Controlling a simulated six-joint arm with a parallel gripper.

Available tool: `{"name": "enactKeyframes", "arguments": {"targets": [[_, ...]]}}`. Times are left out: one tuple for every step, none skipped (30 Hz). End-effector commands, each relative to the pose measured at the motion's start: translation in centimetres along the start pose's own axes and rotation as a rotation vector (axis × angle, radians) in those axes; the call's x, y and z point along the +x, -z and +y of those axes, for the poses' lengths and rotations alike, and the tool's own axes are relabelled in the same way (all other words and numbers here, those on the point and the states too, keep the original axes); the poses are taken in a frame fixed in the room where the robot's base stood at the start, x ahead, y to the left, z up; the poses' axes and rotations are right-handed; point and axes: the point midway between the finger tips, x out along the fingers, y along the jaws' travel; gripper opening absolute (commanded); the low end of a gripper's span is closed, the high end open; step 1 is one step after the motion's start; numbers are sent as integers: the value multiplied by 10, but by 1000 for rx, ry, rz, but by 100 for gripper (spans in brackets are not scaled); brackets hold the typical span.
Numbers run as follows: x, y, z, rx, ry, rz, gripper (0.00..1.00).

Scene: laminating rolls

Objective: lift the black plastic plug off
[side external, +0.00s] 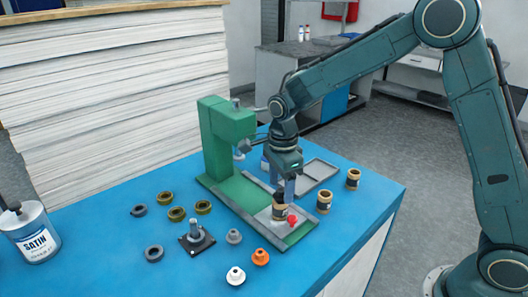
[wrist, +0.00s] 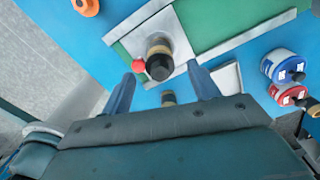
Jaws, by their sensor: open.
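The black plastic plug (wrist: 158,67) sits in the end of a tan and black roll (wrist: 157,42), seen from above in the wrist view. In the side view the roll (side external: 279,212) stands upright on the pale plate of the green press, and the plug (side external: 279,196) is at its top, partly hidden by my gripper. My gripper (side external: 286,187) is directly above the roll, pointing down. Contact with the plug cannot be seen.
A red knob (side external: 291,220) is beside the roll. The green press column (side external: 228,140) rises behind. Two more rolls (side external: 324,201) (side external: 353,178) stand to the right. Several rings and an orange flanged part (side external: 261,257) lie left and in front. A SATIN can (side external: 34,232) is far left.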

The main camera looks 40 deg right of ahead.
Motion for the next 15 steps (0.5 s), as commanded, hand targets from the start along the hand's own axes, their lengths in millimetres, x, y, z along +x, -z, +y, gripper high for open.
{"name": "enactKeyframes", "arguments": {"targets": [[7,0,1,0,-4,2,61],[10,0,0,0,-2,1,61],[13,0,0,0,-2,1,61],[16,0,0,0,-3,1,61],[18,0,0,0,-2,1,61],[19,0,0,0,-1,1,61],[20,0,0,0,0,1,61],[21,0,0,0,0,0,61],[21,0,0,0,0,0,61],[21,0,0,0,0,0,61],[21,0,0,0,1,0,61],[21,0,0,0,0,0,61],[21,0,0,0,0,0,61],[21,0,0,0,0,0,61],[21,0,0,0,0,0,61]]}}
